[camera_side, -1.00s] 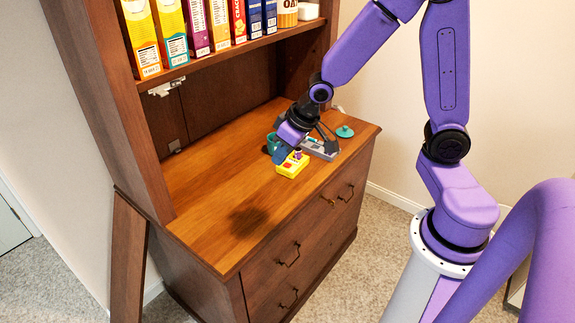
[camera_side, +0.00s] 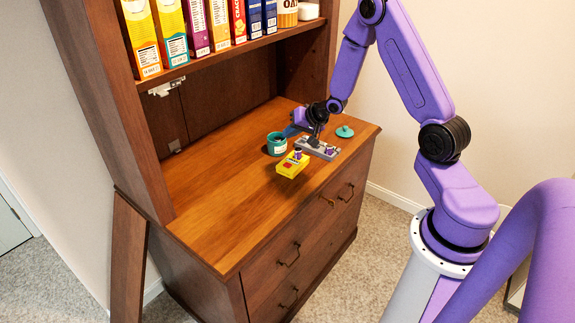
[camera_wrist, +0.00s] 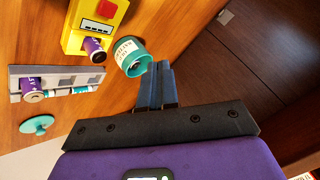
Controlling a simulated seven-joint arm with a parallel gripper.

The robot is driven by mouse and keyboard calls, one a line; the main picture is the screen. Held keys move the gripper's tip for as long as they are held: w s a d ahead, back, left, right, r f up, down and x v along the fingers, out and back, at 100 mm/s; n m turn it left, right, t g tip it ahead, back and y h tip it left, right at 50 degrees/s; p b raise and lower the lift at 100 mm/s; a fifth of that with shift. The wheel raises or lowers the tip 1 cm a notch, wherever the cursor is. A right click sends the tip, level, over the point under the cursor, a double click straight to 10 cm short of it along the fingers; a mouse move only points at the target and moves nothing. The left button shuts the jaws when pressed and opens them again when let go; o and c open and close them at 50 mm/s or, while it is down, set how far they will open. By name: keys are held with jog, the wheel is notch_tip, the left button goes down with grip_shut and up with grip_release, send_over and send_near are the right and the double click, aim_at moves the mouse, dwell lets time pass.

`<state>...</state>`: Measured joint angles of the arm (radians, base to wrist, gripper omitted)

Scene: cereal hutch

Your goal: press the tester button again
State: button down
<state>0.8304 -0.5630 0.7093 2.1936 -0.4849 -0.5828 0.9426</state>
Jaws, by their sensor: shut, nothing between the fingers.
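The yellow tester (camera_side: 290,171) lies on the wooden top near its front edge, with a red patch (camera_side: 287,166) on its face. In the wrist view the tester (camera_wrist: 73,40) shows a bright red square (camera_wrist: 106,9), and a purple battery (camera_wrist: 94,49) sits at its near end. Whether the button is pressed down cannot be told. My gripper (camera_wrist: 159,66) is shut and empty. In the side view my gripper (camera_side: 291,131) is above the top, behind the tester and apart from it, close to the teal cup (camera_side: 277,144).
A grey tray (camera_wrist: 60,73) holding a purple battery (camera_wrist: 32,86) and a teal-banded one (camera_wrist: 82,90) lies beside the tester. A teal lid (camera_side: 345,132) lies at the right. Cereal boxes (camera_side: 195,28) line the shelf above. The left of the top is clear.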

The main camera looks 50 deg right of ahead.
aim_at(290, 165)
jog(key=shift+f, duration=0.1)
jog(key=shift+f, duration=4.3)
jog(key=shift+f, duration=0.2)
jog(key=shift+f, duration=0.2)
jog(key=shift+f, duration=0.45)
jog(key=shift+r, duration=0.85)
jog(key=shift+r, duration=2.5)
